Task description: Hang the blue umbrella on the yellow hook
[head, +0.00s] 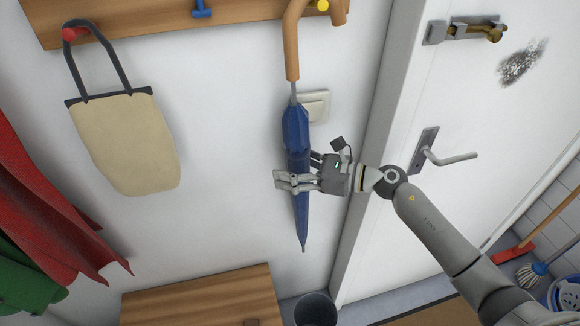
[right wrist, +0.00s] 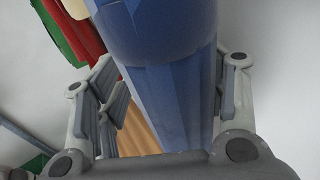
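The blue umbrella (head: 297,135) is furled, with its tip down and a wooden crook handle (head: 292,45) at the top. The yellow hook (head: 320,5) shows between the two legs of the crook; the top of the bend is cut off by the frame edge. My right gripper (head: 300,172) is around the lower part of the umbrella, its fingers spread on either side. In the right wrist view the umbrella (right wrist: 170,90) stands between the fingers, with a gap on the left finger's side. My left gripper is not in view.
The wooden rack (head: 150,8) also has a blue hook (head: 201,8) and a red hook (head: 70,33) carrying a beige bag (head: 122,142). Red cloth (head: 45,215) hangs at left. A wooden bench (head: 200,297) and dark bin (head: 315,309) stand below. A white door (head: 480,100) is at right.

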